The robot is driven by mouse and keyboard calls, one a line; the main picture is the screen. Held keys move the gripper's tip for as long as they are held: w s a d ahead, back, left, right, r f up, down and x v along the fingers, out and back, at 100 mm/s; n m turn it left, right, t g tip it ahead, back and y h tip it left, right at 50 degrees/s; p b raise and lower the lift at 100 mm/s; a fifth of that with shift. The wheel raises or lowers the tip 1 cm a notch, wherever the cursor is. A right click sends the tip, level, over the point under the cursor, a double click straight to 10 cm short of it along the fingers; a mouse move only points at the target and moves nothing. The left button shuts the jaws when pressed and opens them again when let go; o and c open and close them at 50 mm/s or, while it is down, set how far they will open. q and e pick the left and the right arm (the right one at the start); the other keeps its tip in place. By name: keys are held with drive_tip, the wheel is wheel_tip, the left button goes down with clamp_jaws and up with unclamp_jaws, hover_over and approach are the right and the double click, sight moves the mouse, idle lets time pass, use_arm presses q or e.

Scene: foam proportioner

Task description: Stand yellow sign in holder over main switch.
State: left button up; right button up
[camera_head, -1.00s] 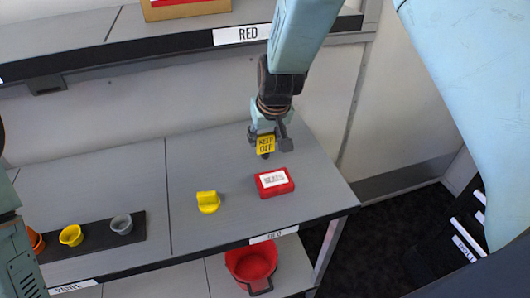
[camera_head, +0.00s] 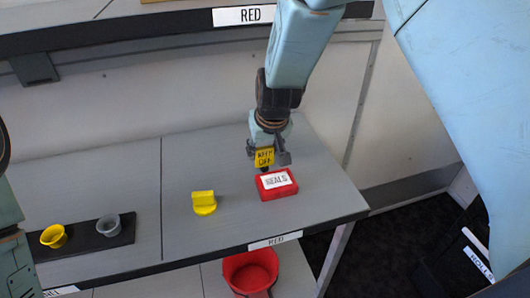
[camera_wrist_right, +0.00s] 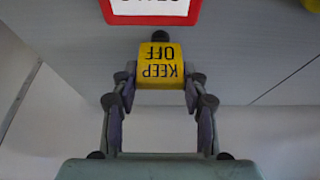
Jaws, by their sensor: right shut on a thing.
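The yellow sign (camera_head: 264,157) reads KEEP OFF and is held in my right gripper (camera_head: 267,147), just behind the red box on the bench. In the right wrist view the sign (camera_wrist_right: 160,68) sits between the two fingertips of the right gripper (camera_wrist_right: 160,83), its lettering upside down. I cannot tell whether the sign touches the bench. I cannot make out the sign holder or the main switch in these views. Only parts of my left arm show at the left edge; its gripper is out of sight.
A dark strip (camera_head: 85,241) holds small cups at left. A red bucket (camera_head: 250,272) sits below. A shelf (camera_head: 120,33) overhangs the back.

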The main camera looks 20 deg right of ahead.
drive_tip(key=shift+s+d+r, duration=0.1)
drive_tip(key=shift+s, duration=0.35)
drive_tip(key=o, duration=0.6)
drive_tip(key=shift+w+a, duration=0.1)
drive_tip(key=shift+a, duration=0.1)
drive_tip(key=o, duration=0.4)
drive_tip(key=shift+w+f, duration=0.2)
drive_tip(key=shift+f, duration=0.1)
drive_tip(key=shift+c, duration=0.2)
drive_tip(key=shift+o, duration=0.4)
drive_tip(key=shift+s+d, duration=0.1)
drive_tip(key=shift+d, duration=0.05)
